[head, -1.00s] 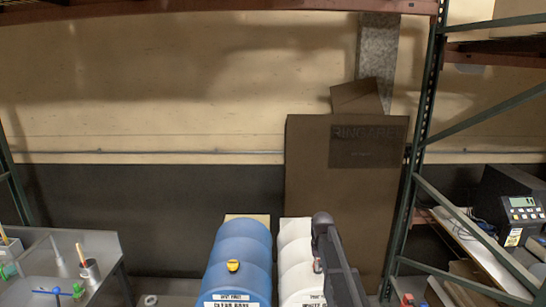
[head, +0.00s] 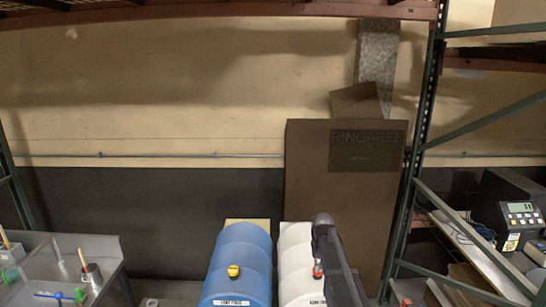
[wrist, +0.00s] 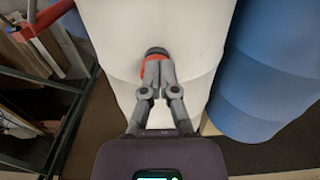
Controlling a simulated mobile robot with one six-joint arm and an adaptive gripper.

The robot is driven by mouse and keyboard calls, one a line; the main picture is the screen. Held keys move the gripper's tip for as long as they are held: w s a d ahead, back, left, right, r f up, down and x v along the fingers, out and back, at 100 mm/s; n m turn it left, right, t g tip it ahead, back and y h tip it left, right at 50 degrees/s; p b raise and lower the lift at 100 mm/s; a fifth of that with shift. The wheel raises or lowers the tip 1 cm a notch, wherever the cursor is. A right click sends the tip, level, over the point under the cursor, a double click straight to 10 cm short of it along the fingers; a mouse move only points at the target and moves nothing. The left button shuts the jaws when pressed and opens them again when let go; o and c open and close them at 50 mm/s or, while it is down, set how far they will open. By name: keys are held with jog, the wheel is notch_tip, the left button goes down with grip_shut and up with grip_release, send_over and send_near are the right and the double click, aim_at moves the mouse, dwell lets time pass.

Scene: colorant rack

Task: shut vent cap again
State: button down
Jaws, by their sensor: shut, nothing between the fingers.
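The white drum (wrist: 125,25) fills the middle of the wrist view. It lies right of the blue drum in the head view, where its left part (head: 292,252) shows. A small red vent cap (wrist: 150,72) is on the white drum, and it also shows in the head view (head: 318,271) beside my arm. A dark round part (wrist: 156,51) sits just beyond the red. My gripper (wrist: 159,66) is shut with its fingertips together at the red cap, covering part of it. I cannot tell whether they touch it or whether the cap is fully closed.
The blue drum (head: 240,252) with a yellow cap (head: 233,271) lies close beside the white one. A brown cardboard panel (head: 340,210) stands behind. A green rack post (head: 408,215) rises to the right. A metal table (head: 40,260) with tools is at left, and a scale (head: 521,214) at right.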

notch_tip(320, 180, up, 3)
jog(key=shift+r+p, duration=0.1)
jog(key=shift+p, duration=1.15)
jog(key=s+f+b, duration=1)
jog(key=s, duration=0.3)
jog(key=s+f+b, duration=1)
jog(key=s, duration=0.2)
jog(key=shift+s+d+f+b, duration=0.3)
jog(key=shift+s, duration=0.1)
